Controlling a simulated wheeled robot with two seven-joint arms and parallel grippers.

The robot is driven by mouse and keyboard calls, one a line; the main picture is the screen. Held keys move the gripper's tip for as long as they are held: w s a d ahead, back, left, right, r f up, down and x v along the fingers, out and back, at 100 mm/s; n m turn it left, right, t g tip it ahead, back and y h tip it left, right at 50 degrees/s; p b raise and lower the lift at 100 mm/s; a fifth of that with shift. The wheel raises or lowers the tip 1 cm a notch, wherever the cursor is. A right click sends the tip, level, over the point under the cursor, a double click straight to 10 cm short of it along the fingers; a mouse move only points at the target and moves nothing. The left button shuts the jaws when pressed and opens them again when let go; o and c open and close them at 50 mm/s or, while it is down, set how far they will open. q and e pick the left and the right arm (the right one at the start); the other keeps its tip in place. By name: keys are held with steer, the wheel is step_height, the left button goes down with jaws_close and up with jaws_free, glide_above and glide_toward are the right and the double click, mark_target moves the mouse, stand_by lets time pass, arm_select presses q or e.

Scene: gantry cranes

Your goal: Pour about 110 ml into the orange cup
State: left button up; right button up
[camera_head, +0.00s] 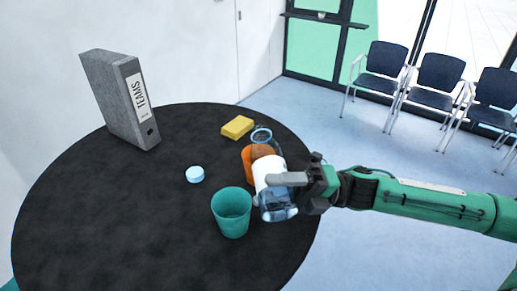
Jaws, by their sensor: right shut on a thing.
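The orange cup (248,163) stands near the right side of the round black table, partly hidden behind a clear bottle with a white band (268,174). My right gripper (283,180) is shut on this bottle, which has a bluish clear end toward me and looks tilted. Its far end overlaps the orange cup in the picture; I cannot tell whether liquid is flowing. A light blue ring (262,134) shows just beyond the cup; I cannot tell whether it is the bottle's rim or a separate thing. My left gripper is not in view.
A teal cup (232,211) stands close in front of the bottle. A pale blue round cap-like piece (195,174), a yellow block (238,127) and a grey binder (122,98) are on the table (110,215). The table's left and front are clear. Chairs (385,68) stand far behind.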

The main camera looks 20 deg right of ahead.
steer(key=shift+w+r+m, duration=0.1)
steer(key=shift+r+m, duration=0.1)
steer(key=shift+m, duration=0.2)
steer(key=shift+s+f+m+t, duration=0.3)
steer(key=shift+s+m+t, duration=0.15)
steer(key=shift+m, duration=0.25)
stand_by(0.4)
steer(key=shift+f+m+p, duration=0.1)
steer(key=shift+m+p, duration=0.25)
steer(key=shift+m, duration=0.05)
steer(key=shift+r, duration=0.2)
steer(key=shift+r+m+t+p, duration=0.4)
steer(key=shift+m+p, duration=0.2)
steer(key=shift+p, duration=0.15)
stand_by(0.8)
